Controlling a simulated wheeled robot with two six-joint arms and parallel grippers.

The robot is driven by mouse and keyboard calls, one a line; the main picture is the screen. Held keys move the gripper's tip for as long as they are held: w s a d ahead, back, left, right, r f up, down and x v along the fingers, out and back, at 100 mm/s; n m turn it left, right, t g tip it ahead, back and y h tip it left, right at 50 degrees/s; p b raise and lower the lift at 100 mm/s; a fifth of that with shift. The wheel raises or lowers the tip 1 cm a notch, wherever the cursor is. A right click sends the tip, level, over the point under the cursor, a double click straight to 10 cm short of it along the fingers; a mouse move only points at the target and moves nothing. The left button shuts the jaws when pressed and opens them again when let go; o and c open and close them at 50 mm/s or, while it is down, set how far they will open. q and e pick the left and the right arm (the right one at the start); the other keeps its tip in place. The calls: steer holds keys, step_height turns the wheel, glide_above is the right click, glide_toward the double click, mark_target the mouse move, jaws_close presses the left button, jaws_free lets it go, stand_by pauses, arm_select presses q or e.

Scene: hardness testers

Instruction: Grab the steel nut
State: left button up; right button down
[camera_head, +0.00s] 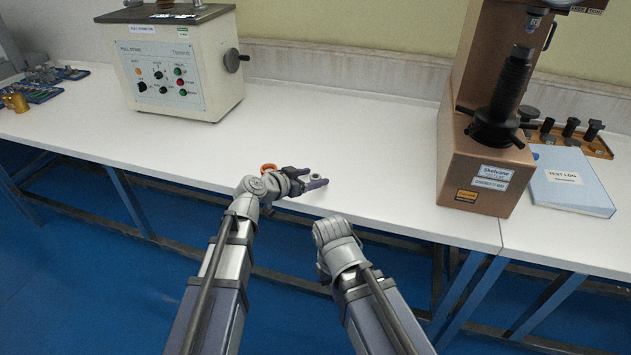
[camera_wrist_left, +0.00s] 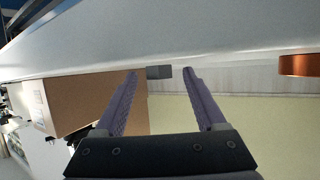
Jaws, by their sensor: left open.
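The steel nut (camera_head: 316,176) is a small grey ring on the white bench near its front edge. In the left wrist view the nut (camera_wrist_left: 159,72) shows as a small grey block between the two fingertips and a little beyond them. My left gripper (camera_head: 312,179) is open, low over the bench, with its purple fingers reaching to either side of the nut. The fingers also show apart in the left wrist view (camera_wrist_left: 160,75), with clear space between them. My right arm ends in front of the bench edge, and its fingers do not show.
An orange ring (camera_head: 268,167) lies beside my left wrist and also shows in the wrist view (camera_wrist_left: 300,65). A brown hardness tester (camera_head: 480,168) stands to the right, with a blue test log (camera_head: 570,180) beyond it. A beige control box (camera_head: 215,85) stands behind left.

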mark_target(312, 179)
arm_select(q)
jaws_close()
stand_by(0.5)
steer(key=shift+r, duration=0.1)
step_height(312, 179, up, 10)
steer(key=p, duration=1)
